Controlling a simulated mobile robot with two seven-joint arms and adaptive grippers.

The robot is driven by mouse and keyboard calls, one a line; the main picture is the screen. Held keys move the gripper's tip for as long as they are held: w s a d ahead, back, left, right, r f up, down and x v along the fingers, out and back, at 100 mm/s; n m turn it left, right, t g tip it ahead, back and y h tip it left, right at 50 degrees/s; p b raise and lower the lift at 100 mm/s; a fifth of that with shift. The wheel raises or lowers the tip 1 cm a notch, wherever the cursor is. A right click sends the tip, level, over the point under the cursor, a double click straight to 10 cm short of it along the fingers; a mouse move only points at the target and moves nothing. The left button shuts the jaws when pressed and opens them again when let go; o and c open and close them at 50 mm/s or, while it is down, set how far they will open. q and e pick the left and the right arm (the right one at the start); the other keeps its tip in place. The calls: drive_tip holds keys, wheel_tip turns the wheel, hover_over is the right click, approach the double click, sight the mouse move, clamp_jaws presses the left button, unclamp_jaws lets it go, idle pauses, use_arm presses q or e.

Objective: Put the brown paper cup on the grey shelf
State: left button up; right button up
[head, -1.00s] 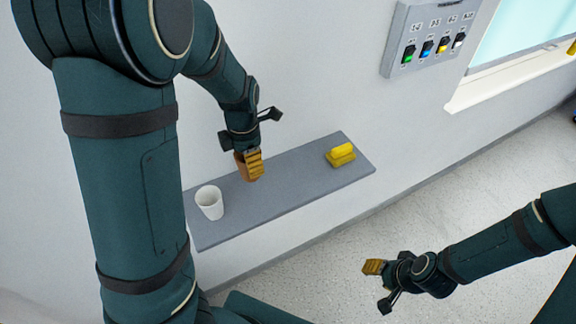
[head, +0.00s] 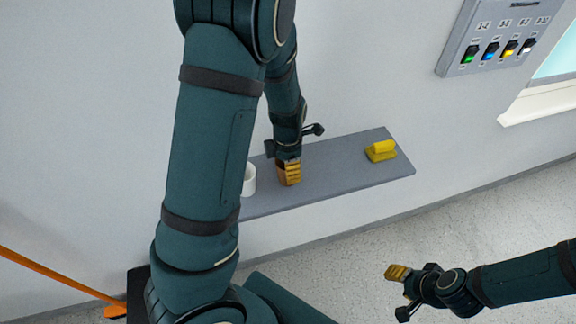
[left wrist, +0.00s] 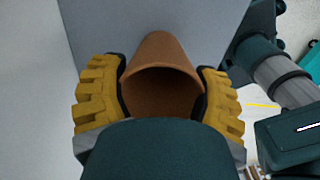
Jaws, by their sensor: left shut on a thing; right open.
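The brown paper cup (head: 281,176) is at the grey shelf (head: 340,175), mostly hidden behind my left gripper (head: 288,174) in the head view. In the left wrist view the cup (left wrist: 162,80) sits between the two yellow fingers of my left gripper (left wrist: 162,95), its open rim facing the camera. The left gripper is shut on the cup. I cannot tell whether the cup's base touches the shelf. My right gripper (head: 398,290) is open and empty, away from the shelf at the lower right.
A white cup (head: 249,180) stands on the shelf left of the brown cup, partly hidden by my left arm. A yellow object (head: 381,151) lies near the shelf's right end. A grey switch panel (head: 497,40) is on the wall. The shelf between brown cup and yellow object is clear.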

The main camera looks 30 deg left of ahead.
use_arm(q)
drive_tip(key=o, duration=0.8)
drive_tip(key=shift+r+p, duration=1)
drive_tip(key=shift+r, duration=5.1)
